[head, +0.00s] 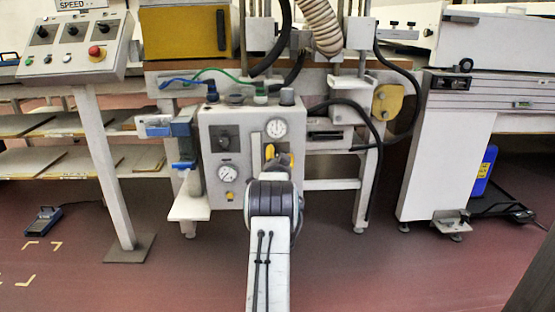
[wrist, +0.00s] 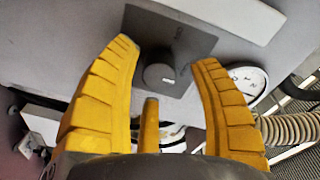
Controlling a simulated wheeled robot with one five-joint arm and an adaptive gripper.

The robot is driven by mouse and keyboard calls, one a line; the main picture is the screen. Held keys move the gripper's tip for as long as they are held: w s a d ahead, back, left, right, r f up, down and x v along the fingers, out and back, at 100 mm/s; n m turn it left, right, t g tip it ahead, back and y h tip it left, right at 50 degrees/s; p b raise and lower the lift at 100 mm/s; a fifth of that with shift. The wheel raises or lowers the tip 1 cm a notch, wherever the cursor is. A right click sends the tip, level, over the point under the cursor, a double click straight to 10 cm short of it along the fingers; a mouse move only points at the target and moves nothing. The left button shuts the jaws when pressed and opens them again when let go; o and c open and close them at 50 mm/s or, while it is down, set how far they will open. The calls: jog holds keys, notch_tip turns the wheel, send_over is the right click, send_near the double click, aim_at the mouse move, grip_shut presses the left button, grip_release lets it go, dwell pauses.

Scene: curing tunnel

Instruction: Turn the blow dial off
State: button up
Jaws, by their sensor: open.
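A round grey dial knob (wrist: 158,76) sits on a dark square plate on a grey panel in the wrist view; the plate's small marks are too blurred to read. In the head view a dark plate with a knob (head: 224,139) is on the front of the grey control box (head: 213,112). My gripper (wrist: 166,54) is open and empty, its yellow fingers spread to either side of the knob in the wrist view. In the head view my gripper (head: 279,155) is in front of the box's right part, partly hidden by my arm. Contact with the knob cannot be told.
Pressure gauges (head: 276,128) and (head: 228,174) are on the box. Blue and green tubes (head: 215,72) and a black hose (head: 350,105) run around it. A speed panel (head: 72,45) stands left, a white cabinet (head: 435,150) right. The floor in front is largely clear.

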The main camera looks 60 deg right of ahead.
jog(key=shift+r, duration=0.1)
grip_shut()
dwell(0.4)
